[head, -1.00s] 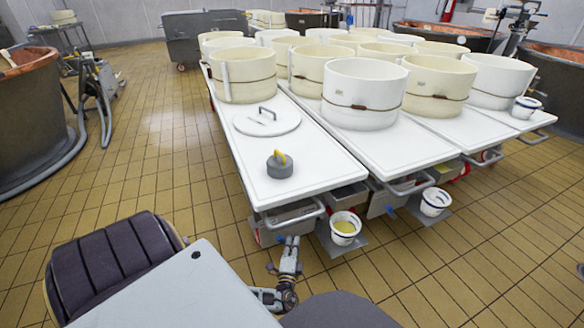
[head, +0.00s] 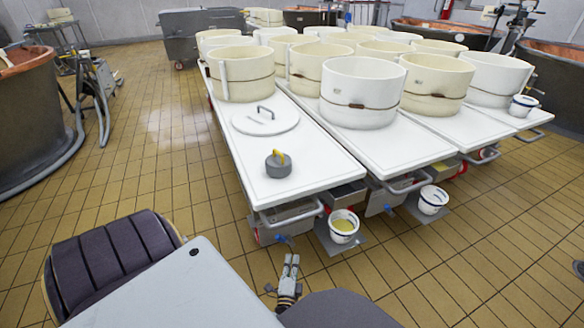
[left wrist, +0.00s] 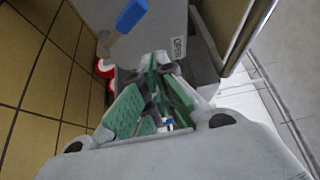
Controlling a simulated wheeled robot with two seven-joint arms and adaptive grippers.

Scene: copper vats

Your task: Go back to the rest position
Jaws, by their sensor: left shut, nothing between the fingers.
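My left gripper (head: 291,261) is shut and empty, below and in front of the near end of the left white table (head: 300,160) in the head view. Its green-padded fingers show in the left wrist view (left wrist: 158,85), close together, with a grey cart side and a blue handle (left wrist: 131,15) behind them. I do not see my right gripper in either view.
A grey weight with a yellow handle (head: 278,164) and a white lid (head: 265,120) lie on the left table. Several cream tubs (head: 363,92) stand behind. A bowl of yellow liquid (head: 343,226) stands on a low shelf at the table's end.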

